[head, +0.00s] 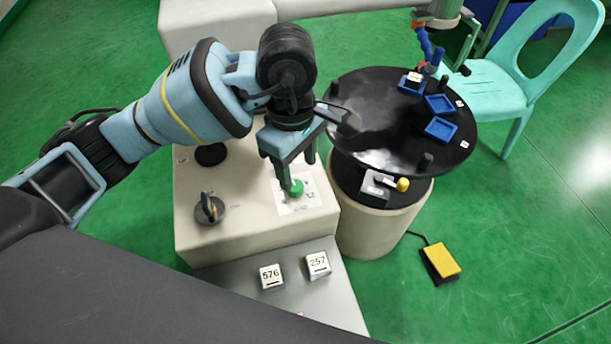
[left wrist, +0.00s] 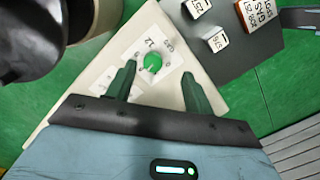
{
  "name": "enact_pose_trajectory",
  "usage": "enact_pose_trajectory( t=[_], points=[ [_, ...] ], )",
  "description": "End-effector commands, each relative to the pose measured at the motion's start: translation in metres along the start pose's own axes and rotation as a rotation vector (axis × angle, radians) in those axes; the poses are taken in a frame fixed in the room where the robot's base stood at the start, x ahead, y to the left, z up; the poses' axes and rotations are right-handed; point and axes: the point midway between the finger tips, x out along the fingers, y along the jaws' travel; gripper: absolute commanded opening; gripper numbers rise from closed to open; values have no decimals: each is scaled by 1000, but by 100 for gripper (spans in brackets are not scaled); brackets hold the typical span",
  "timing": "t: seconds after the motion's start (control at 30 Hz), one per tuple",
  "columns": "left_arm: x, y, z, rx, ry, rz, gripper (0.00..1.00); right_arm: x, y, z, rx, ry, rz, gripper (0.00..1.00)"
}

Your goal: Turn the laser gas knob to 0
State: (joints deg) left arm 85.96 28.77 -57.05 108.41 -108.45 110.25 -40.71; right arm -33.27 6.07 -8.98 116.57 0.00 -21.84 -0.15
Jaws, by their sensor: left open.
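The green knob (head: 297,187) sits on a white printed label on top of the cream machine box (head: 250,225). In the left wrist view the green knob (left wrist: 152,62) shows between and just beyond the fingers, with small print and numbers around it. The print is too blurred to read fully, and I cannot tell the knob's setting. My left gripper (head: 298,171) points down over the knob, open, one finger on each side in the picture. I cannot tell whether a finger touches it. In the left wrist view the gripper (left wrist: 158,75) holds nothing.
A black rotary switch (head: 209,208) stands to the left on the box. White number blocks (head: 271,277) lie on the grey ledge in front. A round black table (head: 440,90) with blue trays (head: 440,129) is to the right. A yellow pedal (head: 443,260) lies on the green floor.

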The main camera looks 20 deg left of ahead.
Motion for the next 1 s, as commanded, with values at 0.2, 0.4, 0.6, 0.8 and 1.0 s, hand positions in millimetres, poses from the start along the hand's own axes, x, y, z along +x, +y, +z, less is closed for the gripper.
enact_pose_trajectory(
  t=[0.2, 0.4, 0.6, 0.8, 1.0],
  points=[
    [-8, 4, -15, 2, 80, 17, 52, 2, 0, -1, 0, 3, 0, 36],
    [0, 4, -15, 1, 76, 15, 52, 2, 1, -1, 0, 3, 1, 36],
    [28, 4, -17, 1, 74, 13, 52, 3, 1, 1, 0, 1, 1, 36],
    [55, 5, -19, 0, 73, 14, 52, 3, 1, 2, -1, -1, 1, 36],
    [68, 5, -20, 2, 73, 16, 52, 3, 1, 2, -1, -1, 1, 36]
  ],
)
